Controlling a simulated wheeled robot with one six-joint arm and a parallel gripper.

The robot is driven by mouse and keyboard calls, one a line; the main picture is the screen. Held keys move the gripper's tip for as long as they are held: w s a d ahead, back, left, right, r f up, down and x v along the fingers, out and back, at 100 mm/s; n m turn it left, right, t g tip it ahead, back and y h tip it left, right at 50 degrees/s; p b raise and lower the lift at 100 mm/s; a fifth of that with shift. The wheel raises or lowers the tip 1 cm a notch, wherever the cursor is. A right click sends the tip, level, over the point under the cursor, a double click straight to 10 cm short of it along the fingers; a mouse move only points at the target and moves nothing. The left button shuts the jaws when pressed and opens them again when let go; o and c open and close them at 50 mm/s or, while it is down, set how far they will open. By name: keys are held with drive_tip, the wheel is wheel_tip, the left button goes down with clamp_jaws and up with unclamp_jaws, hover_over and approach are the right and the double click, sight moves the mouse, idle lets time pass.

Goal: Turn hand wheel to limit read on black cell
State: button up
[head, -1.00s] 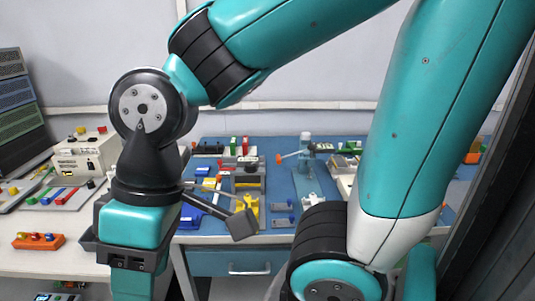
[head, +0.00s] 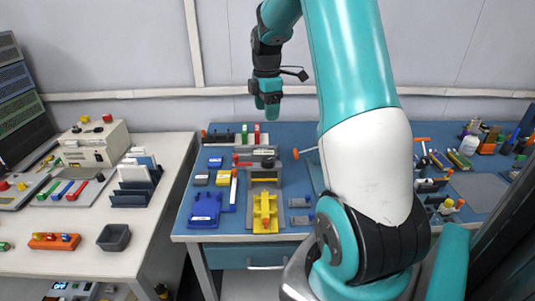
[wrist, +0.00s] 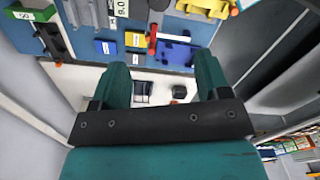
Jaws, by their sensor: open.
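My gripper (head: 268,112) hangs in the air above the back of the blue table (head: 285,135) in the head view. Its two teal fingers are apart with nothing between them in the wrist view (wrist: 163,80). A grey device with a small display (head: 263,153) stands below it; its reading is too small to make out. Small labelled trays lie to its left: blue (head: 215,162), dark (head: 201,179) and yellow (head: 223,178). I cannot tell which thing is the black cell, and no hand wheel is clearly recognizable.
A yellow fixture (head: 265,212) and a blue holder (head: 204,209) sit at the table's front. A lever with an orange end (head: 305,153) is partly behind my arm.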

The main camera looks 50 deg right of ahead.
sight(268, 159)
drive_tip(key=f+p, duration=0.2)
drive_tip(key=f, duration=1.5)
drive_tip(key=shift+d+f, duration=0.2)
drive_tip(key=c, duration=0.9)
